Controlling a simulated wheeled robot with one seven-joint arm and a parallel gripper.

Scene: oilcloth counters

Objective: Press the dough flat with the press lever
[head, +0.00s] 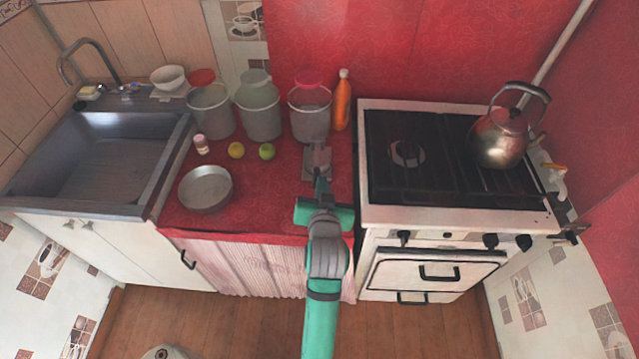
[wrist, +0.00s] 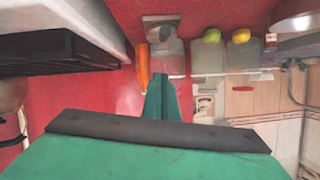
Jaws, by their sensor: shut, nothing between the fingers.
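The press (head: 317,156) is a small grey device near the back right of the red counter, in front of the right-hand bucket. Its upper part also shows at the top middle of the wrist view (wrist: 157,27). My gripper (head: 319,174) is shut and empty. In the head view its fingers overlap the near side of the press, so I cannot tell whether they touch the lever. In the wrist view the shut fingers (wrist: 163,76) point towards the bucket behind the press. I cannot make out the dough; the press and my arm may hide it.
Several grey buckets (head: 259,118) line the back wall, with an orange bottle (head: 342,100) beside them. A metal bowl (head: 205,188), yellow fruit (head: 236,150) and green fruit (head: 267,151) lie left. The stove (head: 430,215) with a kettle (head: 503,140) stands right, the sink (head: 105,160) left.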

